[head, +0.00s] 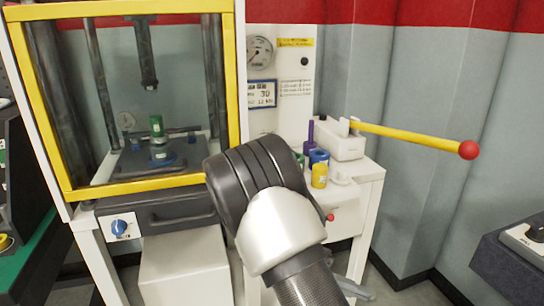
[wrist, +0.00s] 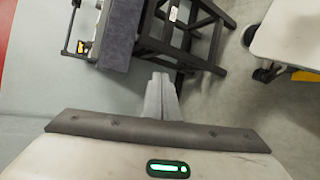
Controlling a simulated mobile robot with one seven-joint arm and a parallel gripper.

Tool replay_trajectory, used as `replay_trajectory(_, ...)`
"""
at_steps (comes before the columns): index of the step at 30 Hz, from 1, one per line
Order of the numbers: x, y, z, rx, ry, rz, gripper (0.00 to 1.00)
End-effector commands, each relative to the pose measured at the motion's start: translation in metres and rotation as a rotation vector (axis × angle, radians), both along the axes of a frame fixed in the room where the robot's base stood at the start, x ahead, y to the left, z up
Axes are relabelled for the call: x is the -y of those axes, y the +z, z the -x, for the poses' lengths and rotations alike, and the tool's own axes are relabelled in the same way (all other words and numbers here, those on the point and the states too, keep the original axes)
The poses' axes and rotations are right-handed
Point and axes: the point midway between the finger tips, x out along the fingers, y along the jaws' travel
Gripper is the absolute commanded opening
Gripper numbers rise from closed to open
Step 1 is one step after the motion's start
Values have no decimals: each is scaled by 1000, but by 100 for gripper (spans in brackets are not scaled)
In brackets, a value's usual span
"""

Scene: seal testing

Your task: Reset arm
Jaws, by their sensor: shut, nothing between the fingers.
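My arm reaches up across the lower middle of the head view. Part of my gripper (head: 357,290) shows low beside the arm there, mostly hidden behind it. In the wrist view my gripper (wrist: 162,78) shows its grey fingers together, with nothing between them. The fingers point over open floor, away from the press, and touch nothing that I can see.
A yellow-framed press (head: 160,180) stands at left with a green cylinder (head: 157,128) inside. A long yellow lever with a red knob (head: 468,150) sticks out right. Small containers (head: 319,170) stand on the white side table. A dark stand (wrist: 180,40) is in the wrist view.

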Motion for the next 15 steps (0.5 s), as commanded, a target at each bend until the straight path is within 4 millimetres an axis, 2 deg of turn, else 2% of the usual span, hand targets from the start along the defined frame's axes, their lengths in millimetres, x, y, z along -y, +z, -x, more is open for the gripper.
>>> replay_trajectory(1, 1, 15, 9, 15, -44, -98, 0)
replay_trajectory(6, -5, 53, 39, 60, -130, -403, 0)
replay_trajectory(15, -27, 125, 87, 258, -109, -865, 0)
